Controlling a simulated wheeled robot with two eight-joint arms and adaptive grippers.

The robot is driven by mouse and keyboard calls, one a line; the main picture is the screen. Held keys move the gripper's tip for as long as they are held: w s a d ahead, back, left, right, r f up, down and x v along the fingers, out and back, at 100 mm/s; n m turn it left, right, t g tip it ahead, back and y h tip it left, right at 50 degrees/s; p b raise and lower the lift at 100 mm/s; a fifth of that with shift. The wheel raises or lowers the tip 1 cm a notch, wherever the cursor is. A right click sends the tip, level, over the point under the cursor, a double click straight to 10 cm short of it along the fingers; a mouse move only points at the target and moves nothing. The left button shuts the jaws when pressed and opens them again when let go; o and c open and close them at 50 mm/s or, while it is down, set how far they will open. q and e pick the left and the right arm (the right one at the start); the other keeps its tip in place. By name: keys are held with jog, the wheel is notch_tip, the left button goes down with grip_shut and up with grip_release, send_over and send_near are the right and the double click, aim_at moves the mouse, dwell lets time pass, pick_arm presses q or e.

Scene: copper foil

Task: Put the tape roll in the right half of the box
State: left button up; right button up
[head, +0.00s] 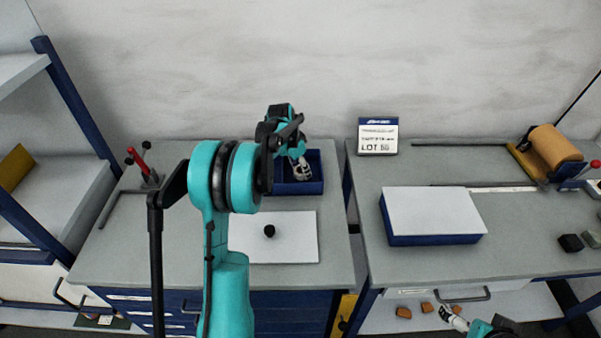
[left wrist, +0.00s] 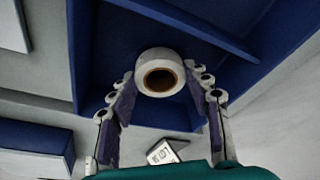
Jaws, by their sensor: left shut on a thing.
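The tape roll (left wrist: 143,83), white with a brown core, is between the fingers of my left gripper (left wrist: 160,88) in the left wrist view. The left gripper is shut on it. The blue open box (head: 314,188) stands on the left bench near the wall. In the head view, my left gripper (head: 301,170) is over or inside the right part of this box; the tape roll cannot be made out there. The box's blue walls (left wrist: 85,50) surround the roll in the left wrist view. Whether the roll touches the floor is unclear. My right gripper (head: 453,319) is at the bottom edge, partly cut off.
A white sheet (head: 295,240) with a black knob lies before the box. A red-handled tool (head: 142,166) stands left. On the right bench are a white-topped blue case (head: 432,212), a lot sign (head: 378,137) and a copper-coloured roll (head: 555,146). A gap separates the benches.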

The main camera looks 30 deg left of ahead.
pick_arm(q)
jog(key=shift+f, duration=0.4)
jog(key=shift+r, duration=0.15)
jog(key=o, duration=0.7)
jog(key=shift+f, duration=0.2)
jog(key=o, duration=0.5)
jog(key=shift+c, duration=0.2)
